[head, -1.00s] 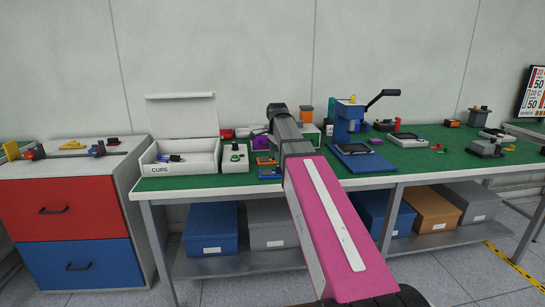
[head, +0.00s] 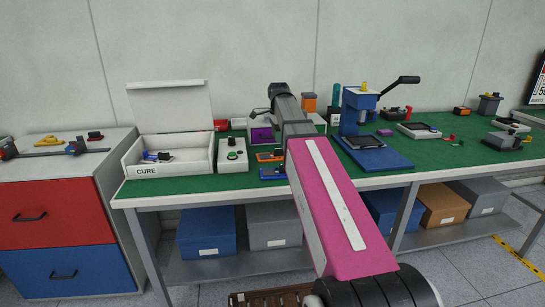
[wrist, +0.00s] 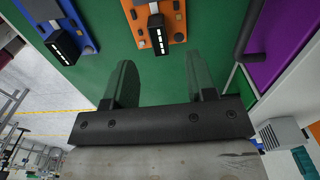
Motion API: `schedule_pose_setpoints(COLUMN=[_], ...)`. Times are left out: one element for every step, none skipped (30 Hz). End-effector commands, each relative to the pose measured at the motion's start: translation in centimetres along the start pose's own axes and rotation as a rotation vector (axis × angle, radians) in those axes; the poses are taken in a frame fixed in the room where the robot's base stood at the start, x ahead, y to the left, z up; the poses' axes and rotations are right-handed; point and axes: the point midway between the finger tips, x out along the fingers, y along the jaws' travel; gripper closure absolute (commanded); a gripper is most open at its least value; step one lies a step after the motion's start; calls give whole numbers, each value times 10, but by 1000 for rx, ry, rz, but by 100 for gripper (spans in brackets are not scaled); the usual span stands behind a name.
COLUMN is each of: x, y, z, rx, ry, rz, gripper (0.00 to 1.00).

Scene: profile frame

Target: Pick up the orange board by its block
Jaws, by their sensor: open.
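The orange board (wrist: 176,22) lies on the green worktop, at the top of the wrist view. Its block (wrist: 159,36), dark with pale marks on its end, stands near the board's lower edge. The board's left part also shows in the head view (head: 267,156), beside my arm. In the wrist view my gripper (wrist: 160,62) is open and empty. The block appears ahead of the gap between its two fingers, apart from them. My arm hides the gripper in the head view.
A blue board (wrist: 75,20) with a similar block lies left of the orange one in the wrist view. A purple panel (wrist: 282,40) is at its right. On the bench, a white CURE box (head: 133,160), a control box (head: 232,160) and a blue press (head: 395,158) stand around.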

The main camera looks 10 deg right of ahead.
Motion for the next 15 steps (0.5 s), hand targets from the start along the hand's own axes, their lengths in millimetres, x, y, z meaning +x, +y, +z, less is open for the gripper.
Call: schedule_pose_setpoints(x=[8, 10, 13, 15, 16, 18, 19, 21, 24, 27, 30, 35, 39, 44, 50], y=[1, 1, 1, 1, 0, 0, 0, 1, 1, 1, 2, 2, 2, 3, 3], z=[0, 0, 0, 0, 0, 0, 0, 0, 1, 1, 1, 2, 2, 2, 3], rx=[0, 0, 0, 0, 0, 0, 0, 0, -1, -1, -1, -1, -1, -1, -1], ry=[0, 0, 0, 0, 0, 0, 0, 0, 0, 0, 0, 0, 0, 0, 0], rz=[2, 2, 1, 0, 0, 0, 0, 0, 1, 1, 2, 2, 2, 1, 1], gripper=[49, 49, 49, 49, 49, 49, 49, 49, 49, 49, 49, 49, 49, 49, 49])
